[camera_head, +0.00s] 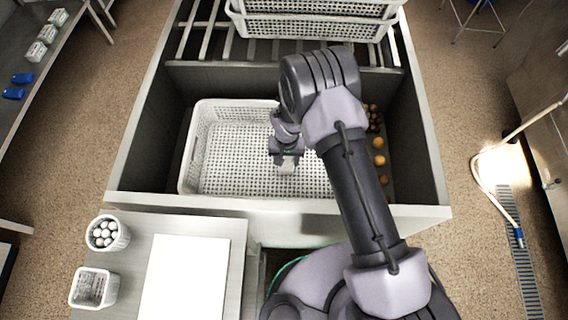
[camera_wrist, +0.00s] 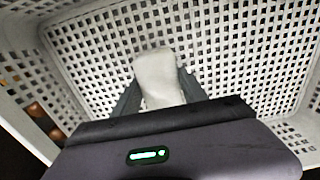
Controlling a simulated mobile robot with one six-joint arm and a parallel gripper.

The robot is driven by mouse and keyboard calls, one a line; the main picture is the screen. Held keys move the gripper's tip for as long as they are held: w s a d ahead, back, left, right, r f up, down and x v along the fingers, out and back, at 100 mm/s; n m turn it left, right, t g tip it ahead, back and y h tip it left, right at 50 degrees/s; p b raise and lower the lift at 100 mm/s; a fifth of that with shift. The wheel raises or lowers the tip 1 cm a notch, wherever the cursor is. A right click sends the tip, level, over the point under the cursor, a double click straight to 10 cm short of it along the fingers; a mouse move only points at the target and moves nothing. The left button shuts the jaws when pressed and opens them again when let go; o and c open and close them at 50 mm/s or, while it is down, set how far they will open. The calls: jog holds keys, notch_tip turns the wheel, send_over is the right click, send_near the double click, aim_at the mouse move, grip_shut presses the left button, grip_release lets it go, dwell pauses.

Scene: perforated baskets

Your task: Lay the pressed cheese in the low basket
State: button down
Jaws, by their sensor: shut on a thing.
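My gripper (camera_head: 287,164) is over the inside of the low basket (camera_head: 222,107), a white perforated basket in the grey trough. My gripper, also in the wrist view (camera_wrist: 160,88), is shut on the pressed cheese (camera_wrist: 158,72), a pale, rounded block between the two dark fingers. A small part of the cheese (camera_head: 287,168) shows below the fingers in the head view. The basket's perforated floor and walls (camera_wrist: 235,40) surround it in the wrist view. No other thing shows in the basket. Whether the cheese touches the floor, I cannot tell. My arm hides the basket's right part.
Stacked white baskets (camera_head: 310,25) stand on slats behind the trough. Dark and orange round things (camera_head: 379,152) lie right of the basket. On the front table are a tub of white balls (camera_head: 107,233), a small basket (camera_head: 94,288) and a white board (camera_head: 186,278).

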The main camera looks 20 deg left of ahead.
aim_at(286, 163)
notch_tip(286, 163, down, 3)
jog(key=shift+f+b, duration=0.1)
jog(key=shift+b, duration=0.35)
jog(key=shift+r, duration=0.2)
jog(key=shift+f, duration=0.1)
jog(key=c, duration=0.6)
grip_release()
